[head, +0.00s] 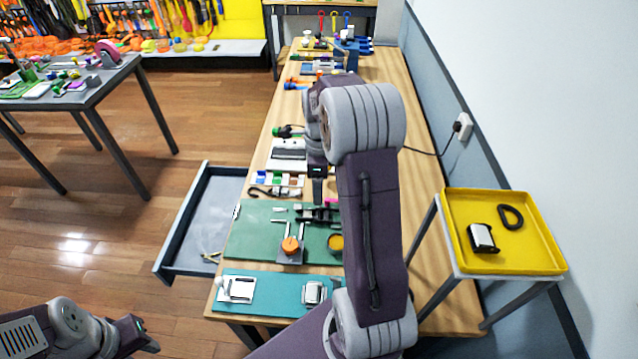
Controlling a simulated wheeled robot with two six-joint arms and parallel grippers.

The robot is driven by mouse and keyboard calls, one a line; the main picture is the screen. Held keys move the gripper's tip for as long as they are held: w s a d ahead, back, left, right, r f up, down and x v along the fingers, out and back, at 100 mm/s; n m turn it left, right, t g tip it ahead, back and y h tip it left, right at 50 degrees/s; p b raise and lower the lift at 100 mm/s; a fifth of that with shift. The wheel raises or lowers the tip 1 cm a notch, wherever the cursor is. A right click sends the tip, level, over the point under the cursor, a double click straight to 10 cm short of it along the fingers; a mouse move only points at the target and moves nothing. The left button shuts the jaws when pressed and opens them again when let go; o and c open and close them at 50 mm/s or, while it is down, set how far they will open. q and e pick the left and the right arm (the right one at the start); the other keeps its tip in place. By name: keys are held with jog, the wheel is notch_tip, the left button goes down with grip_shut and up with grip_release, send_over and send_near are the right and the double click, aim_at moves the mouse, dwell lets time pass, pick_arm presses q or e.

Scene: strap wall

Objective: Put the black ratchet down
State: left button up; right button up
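A dark, ratchet-like piece (312,214), which looks like the black ratchet, is at the green mat (258,232) on the long wooden bench. A bit of pink shows beside it. My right gripper (317,192) points down right above this piece. I cannot tell whether its fingers are closed on the piece, or whether the piece touches the mat. My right forearm hides the area to the right. My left gripper (146,338) is low at the lower left, over the floor and away from the bench. Its finger gap is too small to read.
An orange-topped part (290,246) stands on the green mat. A teal mat (265,296) in front holds metal buckles. An open drawer (188,222) juts out left. A yellow tray (467,258) at right holds a silver-and-black buckle (482,238) and a black carabiner (511,217).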

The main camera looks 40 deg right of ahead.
jog(key=s+a+f+n, duration=0.2)
jog(key=s+a+n, duration=0.4)
jog(key=n, duration=0.7)
jog(key=s+a+f+n+t, duration=0.1)
jog(key=s+a+f+n, duration=0.1)
jog(key=s+a+n, duration=0.4)
jog(key=a+n, duration=0.4)
jog(key=n, duration=0.2)
jog(key=shift+n, duration=0.4)
jog(key=shift+a, duration=0.15)
